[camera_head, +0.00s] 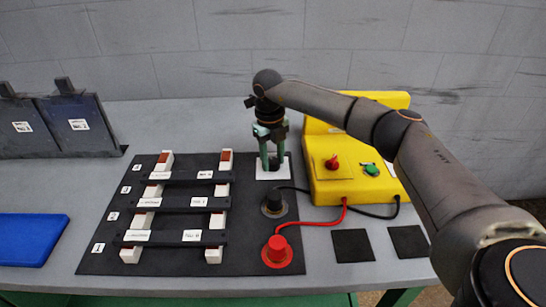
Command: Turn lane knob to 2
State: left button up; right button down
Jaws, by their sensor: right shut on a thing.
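The lane knob (273,161) is a small dark knob on a white square plate (268,174) at the back right of the black board (255,263). My right gripper (271,162) points straight down over the plate, with its green fingers closed around the knob. The fingers partly hide the knob, and I cannot read its setting. Lane labels (112,216) run down the left side of the board, beside several dark bars on white-and-red blocks. My left gripper is not in view.
A yellow box (350,183) with a red knob and a green knob stands to the right. Red and black cables run from it to a red plug (277,250) and a black plug (272,202) on the board. A blue tray (30,238) lies at left.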

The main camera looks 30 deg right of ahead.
aim_at(270, 163)
jog(key=shift+w, duration=0.1)
jog(key=c, duration=0.6)
grip_release()
jog(key=shift+o, duration=1.1)
jog(key=shift+r, duration=0.15)
notch_tip(270, 163, up, 12)
jog(key=shift+a+r, duration=0.15)
jog(key=shift+a, duration=0.25)
